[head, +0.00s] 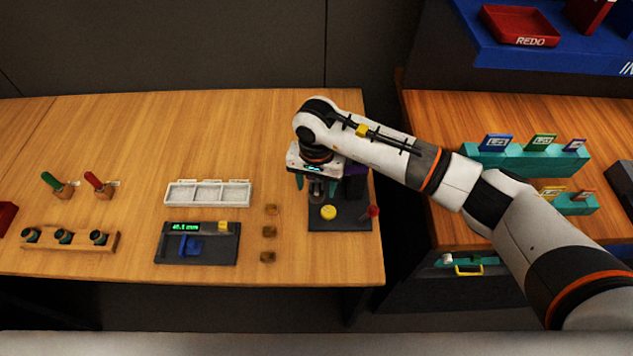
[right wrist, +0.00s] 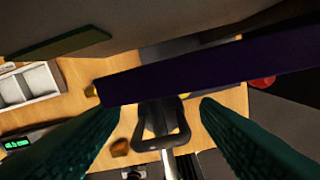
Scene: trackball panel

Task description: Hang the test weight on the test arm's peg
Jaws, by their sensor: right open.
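My right gripper (head: 316,190) is over the dark panel base (head: 345,222) at the table's right end. In the right wrist view its two teal fingers (right wrist: 158,106) are apart. A dark ring-shaped handle (right wrist: 178,137) with a grey metal shaft below shows between them; it looks like the test weight's loop, but I cannot be sure. A dark purple bar (right wrist: 215,72), perhaps the test arm, crosses in front of the fingertips. A purple part also shows beside the gripper in the head view (head: 355,185). I cannot make out the peg. My left gripper is out of view.
The panel carries a yellow ball (head: 328,212) and a red knob (head: 373,212). A gap separates the second table (head: 520,110).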

